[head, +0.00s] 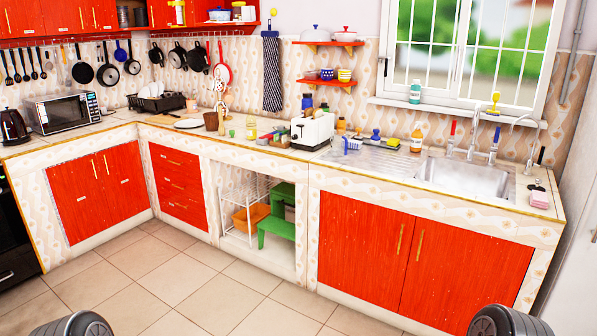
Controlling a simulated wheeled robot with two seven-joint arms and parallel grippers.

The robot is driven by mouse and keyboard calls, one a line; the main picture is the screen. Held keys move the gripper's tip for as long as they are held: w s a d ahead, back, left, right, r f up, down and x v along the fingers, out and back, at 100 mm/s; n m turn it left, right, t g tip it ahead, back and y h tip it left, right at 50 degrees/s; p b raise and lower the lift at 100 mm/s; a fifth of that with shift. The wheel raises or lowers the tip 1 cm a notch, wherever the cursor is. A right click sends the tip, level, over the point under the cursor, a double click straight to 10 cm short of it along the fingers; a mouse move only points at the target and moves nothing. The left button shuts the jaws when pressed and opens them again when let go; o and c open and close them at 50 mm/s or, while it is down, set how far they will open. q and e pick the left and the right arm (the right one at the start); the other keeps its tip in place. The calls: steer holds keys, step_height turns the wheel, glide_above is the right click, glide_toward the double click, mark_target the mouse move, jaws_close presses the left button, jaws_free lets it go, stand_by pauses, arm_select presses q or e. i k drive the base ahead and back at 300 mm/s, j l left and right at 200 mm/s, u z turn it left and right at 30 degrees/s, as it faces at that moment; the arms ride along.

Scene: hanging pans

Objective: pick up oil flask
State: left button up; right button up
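Several bottles stand on the counter, and I cannot tell for certain which is the oil flask. A small pale-yellow bottle (251,128) stands upright on the middle counter, left of the white toaster (312,131). An orange bottle with a pale label (417,139) stands upright behind the sink's left side. Neither of my grippers is in view. Only grey rounded parts of my arms show at the bottom left and bottom right edges, far from the counter.
Tiled floor (217,290) is clear before the red cabinets (366,250). The counter holds a microwave (62,111), a dish rack (157,102) and a sink (466,177). Pans (107,74) hang on the wall. A green step stool (278,217) stands in the open bay.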

mark_target(251, 121)
steer(key=i+l, duration=0.1)
steer(key=i, duration=0.85)
steer(key=i+l, duration=0.15)
steer(key=i, duration=0.8)
steer(key=i+l+u, duration=0.15)
steer(key=i+u, duration=0.25)
steer(key=i+l+u, duration=0.8)
steer(key=i, duration=0.15)
steer(key=i+l+u, duration=0.4)
steer(key=k+l, duration=0.05)
